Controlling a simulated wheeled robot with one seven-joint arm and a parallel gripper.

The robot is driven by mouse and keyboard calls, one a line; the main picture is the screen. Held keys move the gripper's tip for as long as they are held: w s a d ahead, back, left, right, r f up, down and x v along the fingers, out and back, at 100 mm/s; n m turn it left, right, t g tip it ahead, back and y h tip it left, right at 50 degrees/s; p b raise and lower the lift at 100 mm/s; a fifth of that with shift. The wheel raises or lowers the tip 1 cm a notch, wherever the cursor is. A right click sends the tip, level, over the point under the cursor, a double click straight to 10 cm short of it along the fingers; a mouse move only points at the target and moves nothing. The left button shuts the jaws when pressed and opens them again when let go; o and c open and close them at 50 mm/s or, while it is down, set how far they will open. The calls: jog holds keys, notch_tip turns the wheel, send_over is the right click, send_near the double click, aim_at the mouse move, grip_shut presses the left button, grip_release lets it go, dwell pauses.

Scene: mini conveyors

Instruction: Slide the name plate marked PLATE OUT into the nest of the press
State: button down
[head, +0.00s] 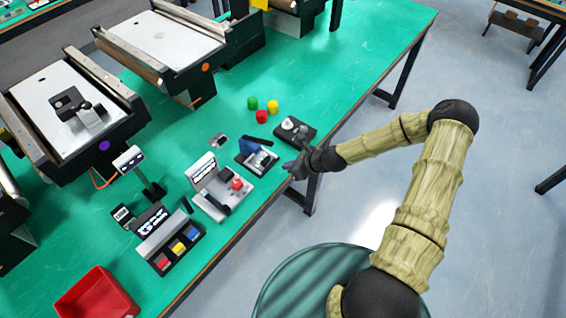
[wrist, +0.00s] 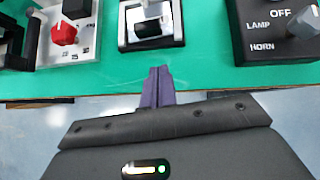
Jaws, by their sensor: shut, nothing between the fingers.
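My gripper (head: 297,167) is at the table's front edge, its fingers together with nothing between them. In the wrist view its purple fingers (wrist: 157,82) point at a device with a metal base. That device, with a blue lever, looks like the press (head: 257,157); only its near part (wrist: 151,25) shows in the wrist view, a bright frame around a dark block. I cannot tell whether its nest is empty. A small grey plate (head: 218,141) lies flat behind it. Another small black-and-white plate (head: 122,216) lies farther left. No PLATE OUT lettering is legible on either.
A selector box (head: 295,131) marked LAMP and HORN (wrist: 272,28) stands right of the press. A red-knob panel (head: 222,190) stands left. Green, red and yellow cylinders (head: 273,107) stand behind.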

jog(key=b+v, duration=0.1)
jog(key=v, duration=0.6)
jog(key=shift+s+d+r, duration=0.15)
jog(key=shift+s+r, duration=0.05)
jog(key=shift+r, duration=0.1)
jog(key=shift+w, duration=0.15)
jog(key=s+d+r+n+g+h, duration=0.1)
jog(key=s+d+r+n+h, duration=0.2)
jog(key=s+r+n, duration=0.5)
jog(key=s+d+r+n+g+h, duration=0.1)
jog(key=s+d+r+n+h, duration=0.2)
jog(key=s+r+n, duration=0.5)
notch_tip(320, 180, up, 3)
jog(key=n+h, duration=0.1)
jog(key=n, duration=0.7)
jog(key=shift+n+h, duration=0.3)
jog(key=shift+n, duration=0.1)
